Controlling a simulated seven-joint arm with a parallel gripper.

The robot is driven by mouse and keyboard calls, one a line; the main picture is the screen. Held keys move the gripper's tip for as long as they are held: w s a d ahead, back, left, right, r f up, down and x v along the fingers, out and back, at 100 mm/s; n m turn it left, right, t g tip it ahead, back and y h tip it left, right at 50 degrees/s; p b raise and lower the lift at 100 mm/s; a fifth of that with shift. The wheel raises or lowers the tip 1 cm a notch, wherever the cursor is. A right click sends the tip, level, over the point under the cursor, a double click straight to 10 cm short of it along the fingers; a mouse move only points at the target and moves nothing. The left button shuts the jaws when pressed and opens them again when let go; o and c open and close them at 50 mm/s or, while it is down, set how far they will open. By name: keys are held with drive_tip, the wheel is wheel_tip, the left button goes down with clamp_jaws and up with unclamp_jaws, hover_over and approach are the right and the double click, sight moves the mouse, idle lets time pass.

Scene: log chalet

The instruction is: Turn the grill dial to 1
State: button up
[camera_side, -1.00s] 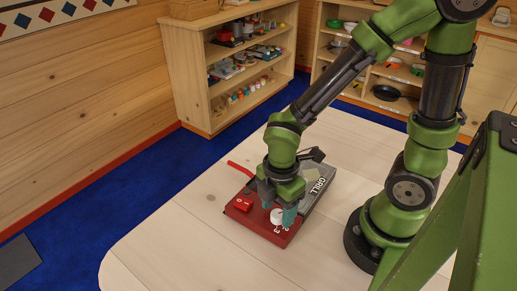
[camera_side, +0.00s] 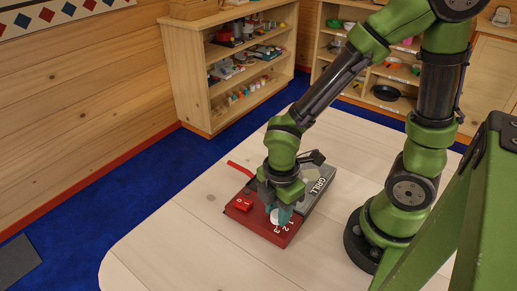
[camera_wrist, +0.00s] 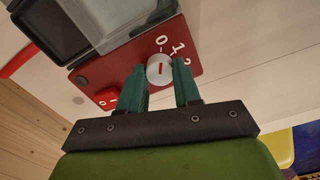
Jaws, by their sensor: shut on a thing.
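The grill (camera_side: 262,232) is a dark red box with a grey top marked GRILL, and it lies on the pale table. Its white round dial (camera_side: 275,216) has a red pointer mark, and it shows clearly in the wrist view (camera_wrist: 160,72). White numerals sit around the dial. The pointer mark stands nearly upright in the wrist view, towards the 0; its exact setting is hard to tell. My gripper (camera_wrist: 160,66) is shut on the dial, with one teal finger on either side. In the side view the fingers (camera_side: 279,214) partly cover the dial.
A red rocker switch (camera_side: 243,205) sits beside the dial on the grill front. A red handle (camera_side: 240,169) sticks out at the grill's left. The pale table (camera_side: 180,245) is clear around it. Shelves (camera_side: 240,60) with small items stand beyond.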

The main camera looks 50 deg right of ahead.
sight(277, 213)
drive_tip(key=m, duration=0.3)
drive_tip(key=shift+m, duration=2.3)
drive_tip(key=o, duration=1.1)
drive_tip(key=shift+c, duration=0.2)
wheel_tip(277, 213, up, 17)
